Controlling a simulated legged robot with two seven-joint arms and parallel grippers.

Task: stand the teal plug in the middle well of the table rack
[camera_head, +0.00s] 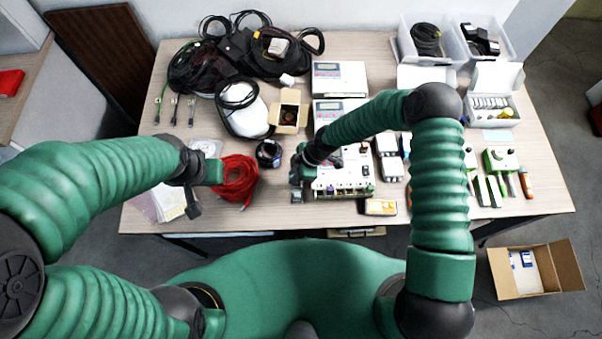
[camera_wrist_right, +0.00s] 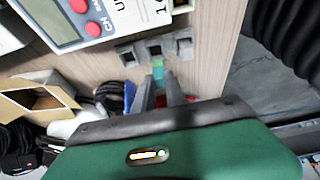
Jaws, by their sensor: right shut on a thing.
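The teal plug (camera_wrist_right: 158,70) is between the fingertips of my right gripper (camera_wrist_right: 161,88) in the right wrist view, and the fingers are shut on it. The grey table rack (camera_wrist_right: 154,47) lies just beyond, with its wells in a row. The plug lines up with the middle well and overlaps its near edge in this view; I cannot tell whether it is inside. In the head view my right gripper (camera_head: 298,180) is over the table's middle, and the plug is not distinguishable there. My left gripper (camera_head: 192,200) hangs near the table's front left; its fingers are unclear.
A red cable coil (camera_head: 236,182) lies between the grippers. A white device with a display and red buttons (camera_wrist_right: 75,12) is close to the rack. A circuit board unit (camera_head: 343,185) stands right of my right gripper. Cables and boxes crowd the back of the table.

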